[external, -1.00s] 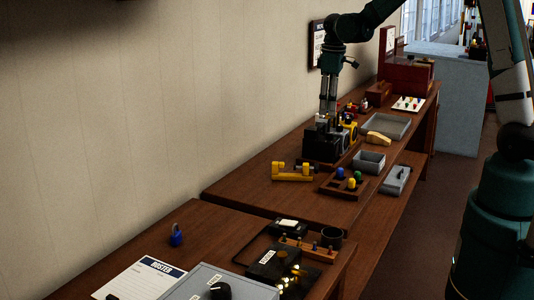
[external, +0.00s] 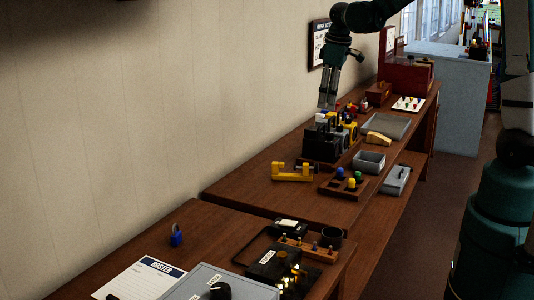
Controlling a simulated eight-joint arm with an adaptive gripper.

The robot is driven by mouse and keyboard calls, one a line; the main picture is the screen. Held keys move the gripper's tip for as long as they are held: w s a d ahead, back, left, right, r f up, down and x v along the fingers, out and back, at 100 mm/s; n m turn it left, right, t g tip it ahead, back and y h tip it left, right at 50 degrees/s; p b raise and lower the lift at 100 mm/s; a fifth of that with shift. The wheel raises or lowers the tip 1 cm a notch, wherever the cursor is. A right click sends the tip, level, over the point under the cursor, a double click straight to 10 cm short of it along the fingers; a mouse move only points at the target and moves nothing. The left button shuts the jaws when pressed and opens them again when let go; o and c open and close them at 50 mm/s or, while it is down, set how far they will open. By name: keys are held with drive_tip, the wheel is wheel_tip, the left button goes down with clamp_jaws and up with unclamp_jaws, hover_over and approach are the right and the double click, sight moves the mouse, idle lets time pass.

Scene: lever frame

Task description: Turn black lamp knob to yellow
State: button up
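A black boxy unit (external: 320,147), which looks like the black lamp, stands on the far bench, with a yellow-and-black unit (external: 350,131) close behind it to the right. A small white-and-blue part shows at the top of the black unit. Its knob is too small to make out, so its setting cannot be told. My gripper (external: 326,104) points down just above the black unit, with a small gap seeming to show between them. Its fingers are long and grey; whether they are apart or shut is unclear.
A yellow bracket (external: 293,172) and a wooden tray with coloured knobs (external: 344,187) stand in front. The near bench holds a blue padlock (external: 176,236) and a grey panel with a black knob (external: 219,290).

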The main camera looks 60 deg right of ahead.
drive_tip(key=s+a+r+b, duration=0.1)
drive_tip(key=s+a+r, duration=0.1)
drive_tip(key=a, duration=0.3)
drive_tip(key=s+a+r+t+b, duration=0.1)
drive_tip(key=s+a+r, duration=0.1)
drive_tip(key=s+a, duration=0.1)
drive_tip(key=shift+s+a+t, duration=0.3)
drive_tip(key=shift+s+a, duration=0.1)
drive_tip(key=shift+a, duration=0.5)
idle(0.4)
drive_tip(key=w+d+f+g+p, duration=0.1)
drive_tip(key=w+d+f, duration=0.2)
drive_tip(key=d, duration=0.4)
drive_tip(key=w+d+f+g+p, duration=0.1)
drive_tip(key=w+d+f, duration=0.2)
drive_tip(key=d, duration=0.4)
drive_tip(key=w+d+f+g+p, duration=0.1)
drive_tip(key=w+d+f, duration=0.2)
drive_tip(key=d+f, duration=0.2)
drive_tip(key=shift+d+f+y+p, duration=0.15)
drive_tip(key=shift+d+p, duration=0.05)
drive_tip(key=shift+d, duration=0.4)
drive_tip(key=shift+d+f+y+p, duration=0.1)
drive_tip(key=shift+d+y+p, duration=0.1)
drive_tip(key=shift+d, duration=0.35)
drive_tip(key=shift+d+f, duration=0.15)
